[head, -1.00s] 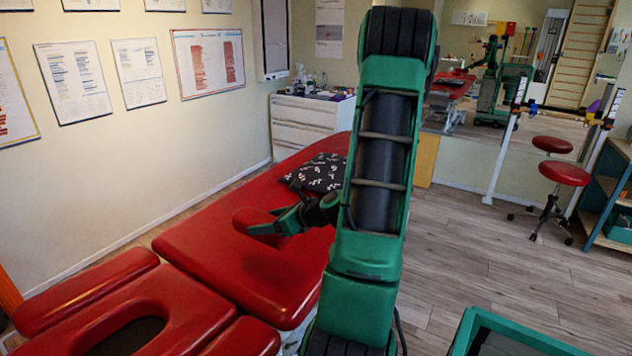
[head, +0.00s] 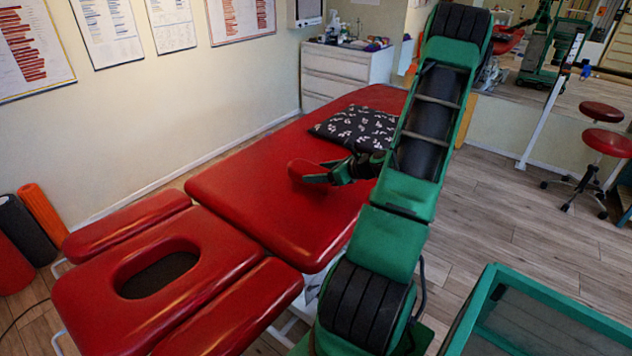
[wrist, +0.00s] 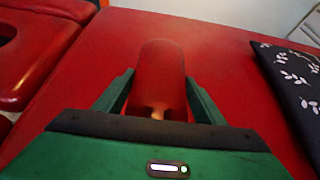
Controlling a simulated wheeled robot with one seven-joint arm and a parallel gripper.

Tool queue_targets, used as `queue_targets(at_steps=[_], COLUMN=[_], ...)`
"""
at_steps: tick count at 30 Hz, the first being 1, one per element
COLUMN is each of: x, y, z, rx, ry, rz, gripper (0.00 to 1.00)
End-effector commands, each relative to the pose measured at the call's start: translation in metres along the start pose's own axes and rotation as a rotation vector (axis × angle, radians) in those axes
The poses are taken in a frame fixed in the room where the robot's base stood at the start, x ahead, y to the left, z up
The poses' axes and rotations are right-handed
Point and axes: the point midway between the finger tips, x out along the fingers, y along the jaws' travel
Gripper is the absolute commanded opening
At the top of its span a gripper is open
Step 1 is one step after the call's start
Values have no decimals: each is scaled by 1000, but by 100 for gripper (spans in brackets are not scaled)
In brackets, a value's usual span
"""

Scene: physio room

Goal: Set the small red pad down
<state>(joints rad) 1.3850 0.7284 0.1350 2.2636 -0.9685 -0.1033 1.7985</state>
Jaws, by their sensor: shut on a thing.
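The small red pad (wrist: 158,75) is between the two green fingers of my gripper (wrist: 158,100) in the wrist view, and the fingers are shut on it. In the head view the red pad (head: 304,170) shows at the tip of my gripper (head: 318,178), over the middle of the red treatment table (head: 262,195). Pad and table are nearly the same red, so I cannot tell whether the pad touches the table top. My arm hides part of the table's right edge.
A black patterned pillow (head: 356,128) lies on the table beyond my gripper; it also shows at right in the wrist view (wrist: 290,75). The headrest section (head: 215,290) has an oval hole. Bare table lies left of the pad. A white drawer cabinet (head: 345,72) stands behind.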

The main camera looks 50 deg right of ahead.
Motion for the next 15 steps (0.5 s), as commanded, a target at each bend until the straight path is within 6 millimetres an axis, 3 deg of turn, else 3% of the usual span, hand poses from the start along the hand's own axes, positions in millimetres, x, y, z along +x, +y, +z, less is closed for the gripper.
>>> queue_targets(at_steps=[6,15], x=[13,15], y=[1,1], z=[-24,-27], rx=[2,-1], ry=[0,0], rz=[1,1], gripper=[38,38])
